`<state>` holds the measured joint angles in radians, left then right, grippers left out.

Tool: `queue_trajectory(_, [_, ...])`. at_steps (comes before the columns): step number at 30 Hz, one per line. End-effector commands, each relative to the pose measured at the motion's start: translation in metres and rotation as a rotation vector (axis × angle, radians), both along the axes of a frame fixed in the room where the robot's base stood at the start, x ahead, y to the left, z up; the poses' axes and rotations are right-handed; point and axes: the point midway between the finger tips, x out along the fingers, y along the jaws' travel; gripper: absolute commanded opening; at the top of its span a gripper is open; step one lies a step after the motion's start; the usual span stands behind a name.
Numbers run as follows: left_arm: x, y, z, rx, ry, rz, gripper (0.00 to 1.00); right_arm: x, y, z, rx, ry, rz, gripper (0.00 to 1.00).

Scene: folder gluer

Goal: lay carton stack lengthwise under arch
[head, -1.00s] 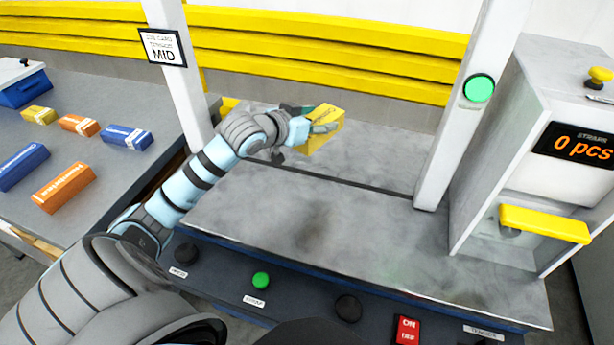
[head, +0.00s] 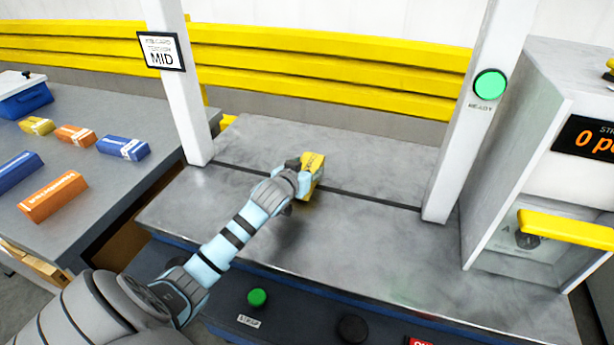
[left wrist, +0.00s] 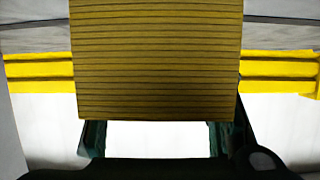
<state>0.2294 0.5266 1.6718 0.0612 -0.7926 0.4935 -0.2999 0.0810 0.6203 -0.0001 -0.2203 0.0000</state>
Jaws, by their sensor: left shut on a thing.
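The yellow carton stack (head: 312,174) is in my left gripper (head: 301,176), over the grey machine table between the two white arch posts. In the head view it is at the dark slot line across the table (head: 370,198), its long side pointing away from me. The gripper is shut on it, and its fingers are partly hidden by the wrist. In the left wrist view the stack's layered edges (left wrist: 156,60) fill the upper middle, between the dark fingers. I cannot tell whether the stack touches the table. The arch shows as a left post (head: 184,100) and a right post (head: 462,130).
A side table at left holds orange (head: 53,195), blue (head: 123,147) and yellow (head: 37,126) cartons and a blue box (head: 25,98). Yellow rails (head: 320,72) run behind. A counter unit with a yellow flap (head: 566,228) stands at right. The front tabletop is clear.

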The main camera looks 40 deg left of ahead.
Motion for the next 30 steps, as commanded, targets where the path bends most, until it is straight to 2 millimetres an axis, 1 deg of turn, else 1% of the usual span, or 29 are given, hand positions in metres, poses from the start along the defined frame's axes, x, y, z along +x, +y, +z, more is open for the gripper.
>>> queue_trajectory(1, [0.000, 0.000, -0.007, -0.001, 0.000, -0.001, 0.15, 0.000, 0.001, -0.004, 0.001, 0.000, -0.001, 0.00])
queue_trajectory(7, [0.000, 0.000, -0.007, 0.000, -0.001, -0.001, 0.15, 0.000, 0.003, -0.002, 0.004, 0.001, -0.002, 0.00])
queue_trajectory(8, [0.000, 0.000, -0.007, 0.000, 0.000, -0.001, 0.51, 0.000, 0.003, -0.002, 0.004, 0.001, -0.002, 0.00])
queue_trajectory(9, [0.000, 0.000, -0.007, 0.000, 0.000, -0.001, 0.57, 0.000, 0.003, -0.002, 0.004, 0.001, -0.002, 0.00])
queue_trajectory(11, [0.000, 0.000, -0.007, 0.000, 0.000, -0.001, 0.67, 0.000, 0.003, -0.002, 0.004, 0.001, -0.002, 0.00])
queue_trajectory(12, [0.000, 0.000, -0.007, 0.000, 0.000, -0.001, 0.70, 0.000, 0.003, -0.002, 0.004, 0.001, -0.002, 0.00])
queue_trajectory(20, [0.000, 0.000, -0.006, 0.000, 0.000, -0.001, 0.70, 0.000, 0.002, -0.002, 0.003, 0.000, -0.001, 0.00])
queue_trajectory(23, [-0.004, -0.001, -0.005, 0.001, 0.001, 0.000, 0.70, 0.000, 0.001, 0.000, 0.002, 0.000, -0.001, 0.00])
queue_trajectory(26, [-0.015, -0.004, 0.001, 0.004, 0.001, -0.002, 0.70, 0.000, 0.000, 0.004, 0.001, 0.000, 0.000, 0.00])
queue_trajectory(29, [-0.033, -0.011, 0.010, 0.004, 0.001, -0.004, 0.70, 0.000, 0.000, 0.011, 0.000, 0.000, 0.000, 0.00])
queue_trajectory(30, [-0.042, -0.013, 0.014, 0.004, 0.002, -0.003, 0.70, 0.000, 0.000, 0.014, 0.000, 0.000, 0.000, 0.00])
